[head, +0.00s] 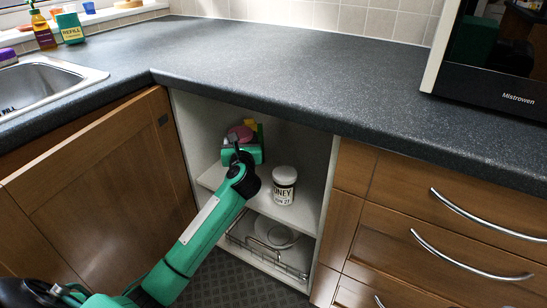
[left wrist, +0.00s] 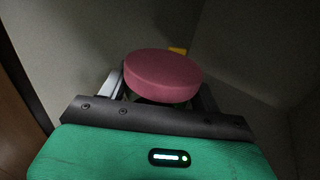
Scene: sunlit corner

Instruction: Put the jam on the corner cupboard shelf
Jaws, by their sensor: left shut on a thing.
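The jam (left wrist: 163,75), a jar with a round dull-red lid, is between the two fingers of my left gripper (left wrist: 160,92) in the left wrist view. In the head view the jam's pink-red top (head: 238,132) shows just behind the left gripper (head: 243,146). The left gripper is shut on it, inside the open corner cupboard. The cupboard shelf (head: 307,212) is pale and lies below the gripper. The gripper hides the jar's lower part, so I cannot tell whether it touches the shelf. My right gripper is not in view.
A yellow thing (left wrist: 178,50) is behind the jam. The wooden door (head: 95,195) is open at left. A wire rack (head: 268,250) is below. The worktop (head: 270,55) overhangs the opening.

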